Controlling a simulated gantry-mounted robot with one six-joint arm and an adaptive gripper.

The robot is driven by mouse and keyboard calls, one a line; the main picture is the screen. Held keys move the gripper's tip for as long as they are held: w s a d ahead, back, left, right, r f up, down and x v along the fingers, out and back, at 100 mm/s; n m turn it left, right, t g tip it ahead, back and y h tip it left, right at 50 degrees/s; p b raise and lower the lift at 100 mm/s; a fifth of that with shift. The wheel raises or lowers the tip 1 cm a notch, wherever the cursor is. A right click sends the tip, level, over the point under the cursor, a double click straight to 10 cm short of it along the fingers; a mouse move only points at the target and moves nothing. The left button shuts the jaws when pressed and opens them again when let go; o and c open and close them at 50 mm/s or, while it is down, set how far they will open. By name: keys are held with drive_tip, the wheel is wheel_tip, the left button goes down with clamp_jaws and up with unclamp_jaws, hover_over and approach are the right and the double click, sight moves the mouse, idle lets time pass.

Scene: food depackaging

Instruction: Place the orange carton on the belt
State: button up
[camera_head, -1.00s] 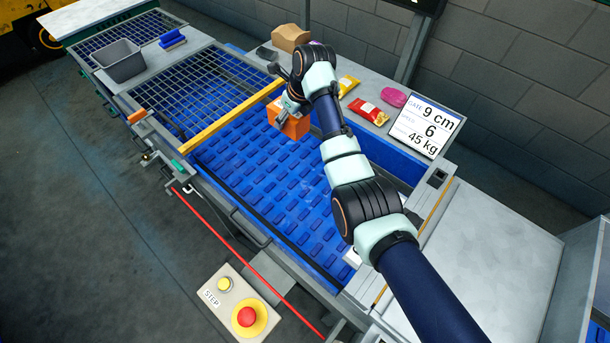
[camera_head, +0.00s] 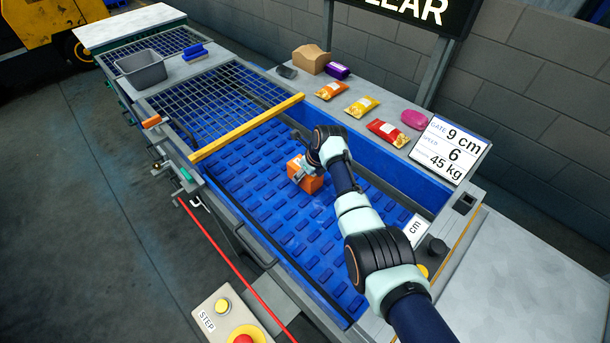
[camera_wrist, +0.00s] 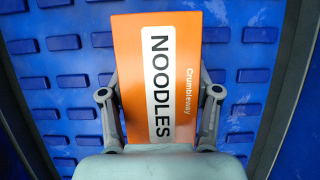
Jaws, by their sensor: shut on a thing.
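The orange carton (camera_head: 305,180) is held in my gripper (camera_head: 308,171) over the blue belt (camera_head: 273,211). In the wrist view the carton (camera_wrist: 180,75), labelled NOODLES, sits between the two fingers of my gripper (camera_wrist: 160,95), which is shut on it. The studded belt (camera_wrist: 60,70) lies behind the carton in the wrist view. I cannot tell whether the carton's underside touches the belt. Part of the carton is hidden by my gripper in the head view.
A yellow bar (camera_head: 248,127) crosses the belt, with a wire grid (camera_head: 215,98) beyond it. Orange, yellow and red packets (camera_head: 388,132), a pink item (camera_head: 414,119) and a brown box (camera_head: 311,59) lie on the side shelf. A grey bin (camera_head: 141,68) stands at far left.

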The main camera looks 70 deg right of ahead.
drive_tip(key=shift+w+r, duration=0.1)
drive_tip(key=shift+r, duration=0.05)
drive_tip(key=shift+f, duration=0.2)
drive_tip(key=o, duration=1.2)
drive_tip(key=shift+o, duration=0.2)
drive_tip(key=shift+r, duration=0.15)
drive_tip(key=shift+r+p, duration=0.35)
drive_tip(key=shift+p, duration=0.1)
drive_tip(key=p+v, duration=1)
drive_tip(key=p, duration=0.5)
drive_tip(key=shift+r, duration=0.1)
drive_tip(key=r+p, duration=0.1)
drive_tip(key=p, duration=0.1)
drive_tip(key=shift+s+a+p, duration=0.1)
drive_tip(key=shift+s+p, duration=0.2)
drive_tip(key=shift+s, duration=0.1)
